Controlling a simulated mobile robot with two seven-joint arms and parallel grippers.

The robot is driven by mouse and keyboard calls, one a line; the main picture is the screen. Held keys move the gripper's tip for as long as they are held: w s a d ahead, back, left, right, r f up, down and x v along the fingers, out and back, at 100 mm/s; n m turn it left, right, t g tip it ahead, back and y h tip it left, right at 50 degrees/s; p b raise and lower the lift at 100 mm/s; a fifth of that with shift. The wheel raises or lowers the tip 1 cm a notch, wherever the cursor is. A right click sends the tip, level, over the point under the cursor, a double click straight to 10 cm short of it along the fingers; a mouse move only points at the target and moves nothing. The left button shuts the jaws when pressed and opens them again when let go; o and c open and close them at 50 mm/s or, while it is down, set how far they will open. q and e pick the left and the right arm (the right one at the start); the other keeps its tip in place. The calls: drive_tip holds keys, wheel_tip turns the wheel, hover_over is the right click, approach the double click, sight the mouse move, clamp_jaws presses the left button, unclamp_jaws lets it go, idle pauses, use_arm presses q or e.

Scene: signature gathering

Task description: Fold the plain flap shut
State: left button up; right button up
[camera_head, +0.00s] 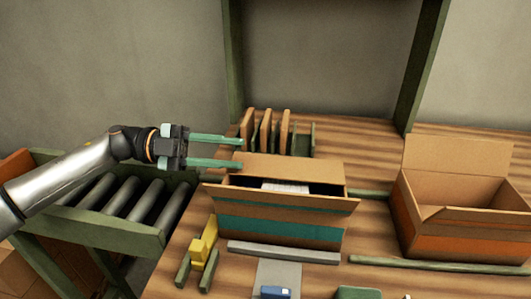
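An open cardboard box with a teal band (280,232) stands at the middle of the bench. Its back flap (292,169) is plain brown and leans over the opening without closing it. Its front flap (300,202) slopes outward over the teal band. White papers (285,187) show in the gap between these flaps. A small side flap (213,178) sticks out at the left. My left gripper (241,153) is open and empty, its two teal fingers pointing right at the back flap's left end; whether they touch it I cannot tell. My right gripper is out of view.
An open box with an orange band (470,236) stands at the right. Upright cardboard pieces in a rack (267,130) stand behind the teal-banded box. A yellow tool (203,244) and a blue item (275,292) lie in front. A roller conveyor (118,198) is at the left.

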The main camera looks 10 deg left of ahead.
sight(265, 170)
use_arm(q)
drive_tip(key=d, duration=0.6)
drive_tip(key=shift+d, duration=0.35)
clamp_jaws()
drive_tip(key=c, duration=0.5)
unclamp_jaws()
drive_tip(key=o, duration=0.5)
drive_tip(key=a, duration=1.2)
drive_tip(key=shift+a, duration=0.3)
